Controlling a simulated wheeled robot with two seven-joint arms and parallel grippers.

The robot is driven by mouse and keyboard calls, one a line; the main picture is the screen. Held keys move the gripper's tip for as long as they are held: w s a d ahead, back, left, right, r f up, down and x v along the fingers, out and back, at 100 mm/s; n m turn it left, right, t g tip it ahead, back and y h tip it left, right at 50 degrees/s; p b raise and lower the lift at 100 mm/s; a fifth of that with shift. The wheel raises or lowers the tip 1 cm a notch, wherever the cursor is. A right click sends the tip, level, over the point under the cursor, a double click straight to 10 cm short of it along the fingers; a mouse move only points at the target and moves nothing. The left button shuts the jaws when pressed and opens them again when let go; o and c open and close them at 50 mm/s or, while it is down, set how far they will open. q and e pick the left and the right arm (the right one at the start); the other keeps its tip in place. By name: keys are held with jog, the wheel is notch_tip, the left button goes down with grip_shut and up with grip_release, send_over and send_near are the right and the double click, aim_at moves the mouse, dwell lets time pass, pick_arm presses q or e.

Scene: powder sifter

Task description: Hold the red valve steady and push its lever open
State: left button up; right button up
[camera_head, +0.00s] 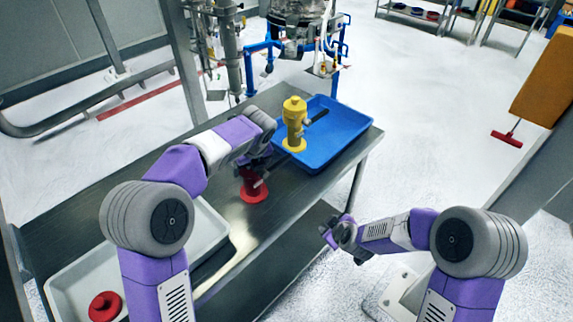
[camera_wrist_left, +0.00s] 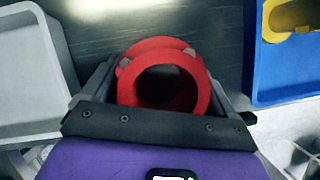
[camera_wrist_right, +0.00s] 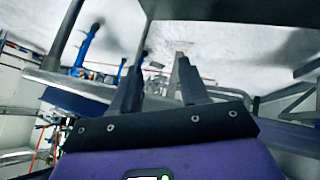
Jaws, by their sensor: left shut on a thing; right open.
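The red valve (camera_head: 253,190) stands on the metal table, its wide round foot on the table top. My left gripper (camera_head: 256,166) is shut on its upper part and hides much of it. In the left wrist view the red valve (camera_wrist_left: 165,85) sits between the two fingers, with its round open end facing the camera. I cannot make out its lever. My right gripper (camera_head: 333,228) is open and empty, off the table's right edge and lower than the table top. The right wrist view also shows its spread fingers (camera_wrist_right: 158,85) with nothing between them.
A yellow valve (camera_head: 294,125) stands at the blue tray (camera_head: 345,150) on the far end of the table (camera_head: 290,205). A grey tray (camera_head: 215,222) with a red part (camera_head: 105,306) lies at the near left. Blue-framed equipment (camera_head: 262,45) stands behind.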

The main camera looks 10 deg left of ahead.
jog(key=w+a+r+n+t+y, duration=0.2)
jog(key=a+r+n+t, duration=0.35)
jog(key=r+n, duration=0.3)
jog(key=n+t+y, duration=0.2)
jog(key=n+y, duration=0.2)
jog(key=n, duration=0.2)
send_near(283, 163)
jog(key=w, duration=0.1)
jog(key=shift+m, duration=0.25)
jog(key=x, duration=1.1)
jog(key=shift+w+a, duration=0.2)
jog(key=shift+a, duration=0.2)
jog(key=shift+c, duration=0.4)
grip_shut()
